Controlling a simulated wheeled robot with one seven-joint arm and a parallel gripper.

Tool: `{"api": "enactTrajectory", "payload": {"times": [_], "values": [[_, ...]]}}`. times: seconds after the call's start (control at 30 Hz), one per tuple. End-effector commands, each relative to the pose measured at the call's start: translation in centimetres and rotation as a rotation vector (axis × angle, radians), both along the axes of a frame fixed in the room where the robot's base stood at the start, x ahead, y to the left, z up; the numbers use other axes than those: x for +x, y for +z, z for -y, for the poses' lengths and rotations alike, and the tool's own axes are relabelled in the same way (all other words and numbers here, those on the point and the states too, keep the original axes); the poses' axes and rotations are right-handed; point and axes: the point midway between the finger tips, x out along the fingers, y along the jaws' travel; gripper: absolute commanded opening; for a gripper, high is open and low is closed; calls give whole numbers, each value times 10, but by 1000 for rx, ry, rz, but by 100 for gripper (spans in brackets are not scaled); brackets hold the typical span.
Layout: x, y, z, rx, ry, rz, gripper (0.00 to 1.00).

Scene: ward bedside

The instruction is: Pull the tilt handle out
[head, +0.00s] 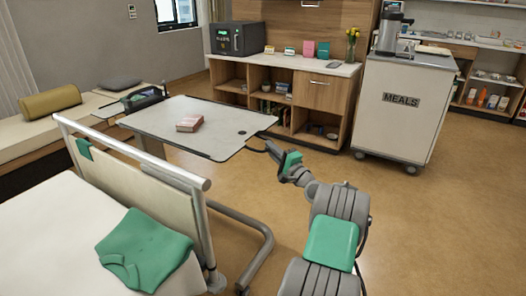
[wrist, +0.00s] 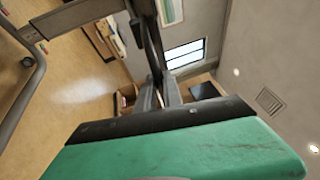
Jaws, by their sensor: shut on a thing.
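The tilt handle (head: 256,150) is a thin dark bar at the table's right end, just under the edge. My gripper (head: 270,148) reaches it from the right and is shut on it. In the wrist view, my two grey fingers (wrist: 161,95) close around a dark bar (wrist: 150,40) that runs up to the underside of the table. The exact contact at the fingertips is small and partly hidden.
The bed rail (head: 130,150) and a green folded cloth (head: 145,248) are at the lower left. A wooden cabinet (head: 327,92) and a meals cart (head: 400,125) stand behind. The floor to the right is clear.

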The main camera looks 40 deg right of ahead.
Motion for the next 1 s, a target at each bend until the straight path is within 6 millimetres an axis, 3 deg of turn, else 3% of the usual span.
{"api": "enactTrajectory", "payload": {"times": [0.13,0.17,0.4,0.67,0.77,1.0], "values": [[4,2,-4,-3,0,5,0],[5,3,-6,-4,3,5,12],[11,2,-13,-4,15,4,32],[10,2,-13,-3,16,3,33],[0,0,-13,-2,15,2,33],[-48,-8,-16,-2,14,2,33]]}}
